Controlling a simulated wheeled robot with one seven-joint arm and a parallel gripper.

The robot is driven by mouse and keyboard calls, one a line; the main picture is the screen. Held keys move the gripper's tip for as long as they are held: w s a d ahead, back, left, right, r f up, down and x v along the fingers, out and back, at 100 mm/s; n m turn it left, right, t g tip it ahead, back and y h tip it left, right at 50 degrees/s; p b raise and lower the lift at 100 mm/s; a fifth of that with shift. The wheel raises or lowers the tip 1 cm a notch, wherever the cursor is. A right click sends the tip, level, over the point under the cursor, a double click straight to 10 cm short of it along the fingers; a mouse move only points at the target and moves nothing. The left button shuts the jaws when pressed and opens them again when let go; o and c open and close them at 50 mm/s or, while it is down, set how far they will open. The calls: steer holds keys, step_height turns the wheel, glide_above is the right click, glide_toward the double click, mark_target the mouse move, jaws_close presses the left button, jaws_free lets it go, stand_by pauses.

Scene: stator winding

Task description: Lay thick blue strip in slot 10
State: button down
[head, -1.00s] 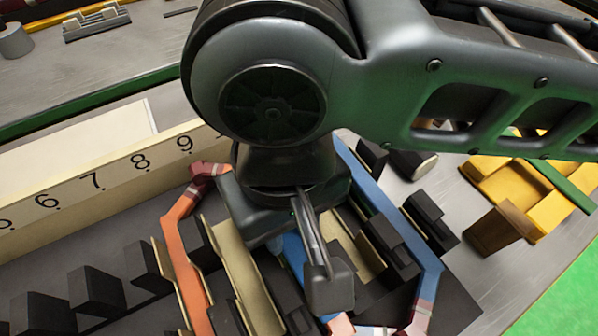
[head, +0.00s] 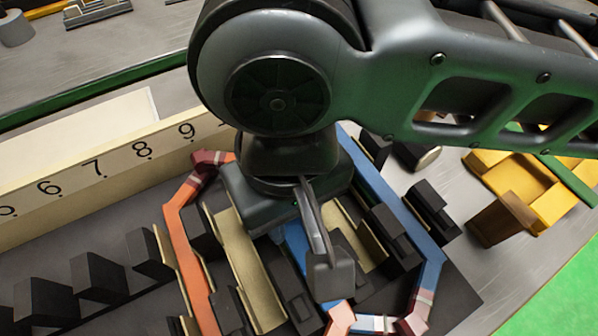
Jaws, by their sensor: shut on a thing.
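My gripper (head: 310,255) points down over the black-toothed stator piece, and its near finger shows in front. It is shut on a blue strip (head: 295,240), of which a short length shows beside the finger between the teeth. The fingers and arm hide most of this strip, so I cannot tell whether it rests on the slot floor. Number 10 on the cream label rail (head: 60,215) is hidden behind my arm; 9 is the last number showing. Another blue strip (head: 385,190) runs along the right side of the teeth, and an orange strip (head: 185,255) lies on the left.
Black teeth (head: 97,275) stand in a row to the left, with cream slot liners (head: 245,260) near the gripper. A brown block (head: 500,218) and a yellow tray (head: 540,205) are at the right. Bare grey table shows between the teeth and the tray.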

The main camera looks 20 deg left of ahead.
mark_target(292, 226)
steer(key=shift+f, duration=0.35)
stand_by(0.3)
steer(key=c, duration=0.7)
jaws_free()
steer(key=shift+c, duration=0.2)
steer(key=shift+r+p, duration=0.8)
steer(key=shift+p, duration=0.1)
step_height(292, 226, up, 8)
steer(key=p, duration=0.7)
steer(key=shift+f+p, duration=0.2)
steer(key=shift+p, duration=0.1)
